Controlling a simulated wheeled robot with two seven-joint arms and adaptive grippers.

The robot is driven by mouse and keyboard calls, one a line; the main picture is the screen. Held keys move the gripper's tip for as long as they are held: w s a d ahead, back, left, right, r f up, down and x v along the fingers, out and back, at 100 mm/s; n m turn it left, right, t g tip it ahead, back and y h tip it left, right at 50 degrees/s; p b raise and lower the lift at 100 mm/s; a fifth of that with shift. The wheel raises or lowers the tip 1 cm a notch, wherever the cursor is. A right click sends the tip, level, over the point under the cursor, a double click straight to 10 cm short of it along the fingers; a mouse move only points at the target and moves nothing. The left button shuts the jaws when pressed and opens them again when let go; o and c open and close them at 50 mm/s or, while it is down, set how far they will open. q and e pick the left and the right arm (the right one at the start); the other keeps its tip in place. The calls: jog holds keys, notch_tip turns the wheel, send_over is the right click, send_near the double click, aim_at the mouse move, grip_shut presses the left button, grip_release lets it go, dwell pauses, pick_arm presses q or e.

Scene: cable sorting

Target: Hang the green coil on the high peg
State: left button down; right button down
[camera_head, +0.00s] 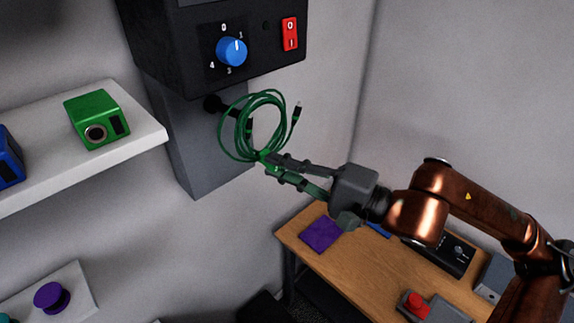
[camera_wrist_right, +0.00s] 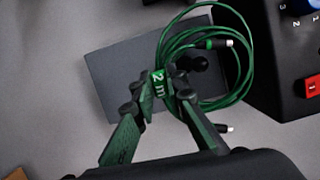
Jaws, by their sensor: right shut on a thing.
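The green coil (camera_head: 283,122) is a looped cable with dark connector ends, held upright in front of a grey wall panel. My right gripper (camera_head: 268,166) is shut on the coil's bottom, at the green "2 m" tag (camera_wrist_right: 158,84). A black peg (camera_head: 213,103) sticks out of the panel below the control box. The peg's round end (camera_wrist_right: 198,62) shows inside the loop's outline in the right wrist view, just past the fingertips. I cannot tell whether the loop is around the peg or only in front of it. My left gripper is not in view.
The dark control box (camera_head: 265,65) with blue dial (camera_head: 232,51) and red switch (camera_head: 290,33) is just above the coil. A white shelf (camera_head: 140,137) holding a green device (camera_head: 97,119) is at left. A wooden table (camera_head: 350,267) stands below right.

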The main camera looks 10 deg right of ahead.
aim_at(256, 153)
jog(key=shift+w+a+f+p, duration=0.15)
jog(key=shift+w+a+p, duration=0.5)
jog(key=shift+w, duration=0.35)
jog(key=shift+w+a+f+p, duration=0.1)
jog(key=shift+w+a+p, duration=0.6)
jog(key=shift+w, duration=0.35)
jog(key=shift+w+a+f+p, duration=0.15)
jog(key=shift+w+a+p, duration=0.5)
jog(key=shift+w, duration=0.35)
jog(key=w+a+f, duration=0.3)
jog(key=w, duration=0.2)
jog(key=shift+a+p, duration=0.25)
jog(key=shift+p, duration=0.05)
jog(key=shift+f, duration=0.15)
jog(key=c, duration=1.8)
grip_release()
jog(key=shift+c, duration=0.2)
jog(key=shift+d, duration=0.1)
